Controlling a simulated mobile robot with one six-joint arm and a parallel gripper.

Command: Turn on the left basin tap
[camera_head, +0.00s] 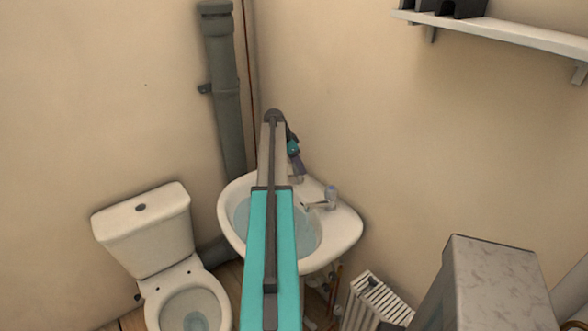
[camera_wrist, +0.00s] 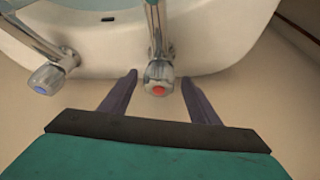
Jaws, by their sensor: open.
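The white corner basin (camera_head: 345,228) has two chrome taps. In the wrist view, the red-marked tap (camera_wrist: 158,75) lies between the two dark fingers of my gripper (camera_wrist: 159,77), with gaps on both sides. The blue-marked tap (camera_wrist: 47,78) is to the left, outside the fingers. In the head view, my gripper (camera_head: 298,170) is at the basin's back left rim, and the right tap (camera_head: 330,196) stands clear of it. The left tap is hidden or too small to make out there. My gripper is open and holds nothing.
A toilet (camera_head: 150,235) stands left of the basin. A grey-green pipe (camera_head: 225,110) runs down the corner behind. A radiator (camera_head: 378,300) is below right, and a wall shelf (camera_head: 500,32) is at upper right. The wall above the basin is bare.

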